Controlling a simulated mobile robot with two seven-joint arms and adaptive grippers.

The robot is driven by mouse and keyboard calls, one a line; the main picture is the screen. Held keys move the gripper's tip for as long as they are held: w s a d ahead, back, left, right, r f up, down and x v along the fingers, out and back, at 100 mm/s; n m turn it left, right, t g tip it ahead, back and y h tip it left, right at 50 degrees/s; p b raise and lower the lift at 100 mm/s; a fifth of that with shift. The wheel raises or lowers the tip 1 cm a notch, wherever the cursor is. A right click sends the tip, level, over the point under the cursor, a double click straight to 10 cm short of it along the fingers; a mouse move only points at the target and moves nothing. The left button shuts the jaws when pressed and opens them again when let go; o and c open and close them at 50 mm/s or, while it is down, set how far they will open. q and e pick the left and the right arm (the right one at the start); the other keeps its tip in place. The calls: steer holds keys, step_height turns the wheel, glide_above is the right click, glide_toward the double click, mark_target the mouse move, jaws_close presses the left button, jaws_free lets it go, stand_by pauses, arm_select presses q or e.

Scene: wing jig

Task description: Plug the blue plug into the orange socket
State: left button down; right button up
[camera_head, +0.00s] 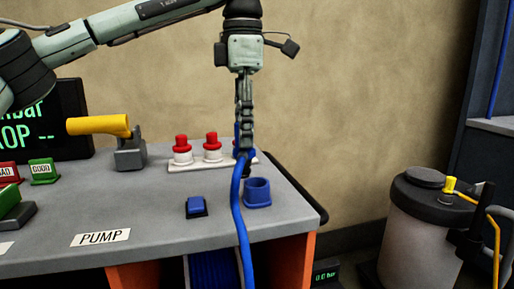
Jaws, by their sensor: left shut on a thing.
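My left gripper (244,150) comes down from above over the right part of the grey bench and points downward. It is shut on the blue plug (239,162), which is mostly hidden by the fingers. A blue cable (241,225) runs from there down across the bench top and over its front edge. A blue round holder (257,193) with an open top stands on the bench just right of the cable. I cannot make out an orange socket. My right gripper is not in view.
Red-topped white fittings (212,148) stand on a white plate behind the gripper. A yellow-handled lever (100,125), a blue switch (196,207) and a PUMP label (100,238) are on the bench (150,215). A grey tank (418,235) stands to the right, beyond a gap.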

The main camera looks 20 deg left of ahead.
arm_select(q)
steer(key=s+a+r+p, duration=0.3)
steer(key=s+a+r, duration=0.2)
steer(key=s+r, duration=0.2)
steer(key=shift+a+r, duration=0.4)
steer(key=shift+r, duration=0.3)
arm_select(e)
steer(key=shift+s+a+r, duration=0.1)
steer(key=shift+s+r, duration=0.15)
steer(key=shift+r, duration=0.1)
